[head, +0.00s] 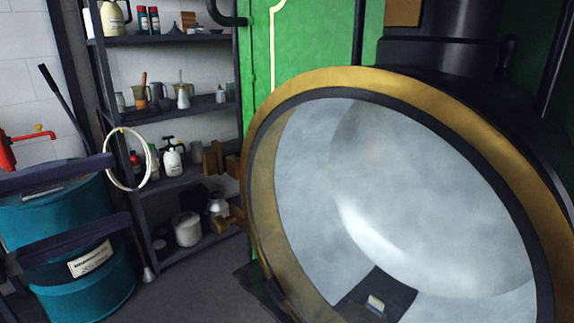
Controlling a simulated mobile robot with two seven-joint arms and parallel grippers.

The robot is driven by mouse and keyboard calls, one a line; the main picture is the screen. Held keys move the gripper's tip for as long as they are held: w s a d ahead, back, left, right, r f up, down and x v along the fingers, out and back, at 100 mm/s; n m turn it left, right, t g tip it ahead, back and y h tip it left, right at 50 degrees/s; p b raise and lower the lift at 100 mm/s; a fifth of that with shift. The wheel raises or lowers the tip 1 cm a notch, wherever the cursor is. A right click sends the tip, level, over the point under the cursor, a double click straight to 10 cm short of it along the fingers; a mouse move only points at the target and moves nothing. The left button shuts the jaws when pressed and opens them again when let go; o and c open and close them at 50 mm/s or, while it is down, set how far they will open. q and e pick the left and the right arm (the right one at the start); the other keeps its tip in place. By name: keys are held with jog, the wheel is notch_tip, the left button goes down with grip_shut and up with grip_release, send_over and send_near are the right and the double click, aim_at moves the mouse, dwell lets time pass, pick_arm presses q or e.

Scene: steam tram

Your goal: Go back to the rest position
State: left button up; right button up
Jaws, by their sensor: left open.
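My left gripper (120,190) comes in from the left edge as two dark parallel fingers, one above the other with a wide gap between them. It is open, and nothing shows between the fingers. My right gripper is not in view.
A large round brass-rimmed glass (258,130) fills the right side, close by. A dark shelf rack (190,110) with jugs, bottles and tins stands behind, beside a green panel (310,40). Grey floor (195,290) is clear between drums and brass rim.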

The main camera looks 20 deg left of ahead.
pick_arm(q)
notch_tip(320, 180, down, 8)
jog(key=a+n+g+y, duration=0.1)
jog(key=n+g+y, duration=0.4)
jog(key=n+y, duration=0.8)
jog(key=s+d+f+n+g+h, duration=0.3)
jog(key=s+d+n+g, duration=0.1)
jog(key=s+d, duration=0.15)
jog(key=s+d+f+n+g+h, duration=0.25)
jog(key=s+d+g, duration=0.2)
jog(key=d, duration=0.25)
notch_tip(320, 180, up, 16)
jog(key=p, duration=1.6)
jog(key=shift+a+r+n+h, duration=0.15)
jog(key=shift+n+h, duration=0.2)
jog(key=shift+n, duration=0.1)
jog(key=shift+t, duration=0.25)
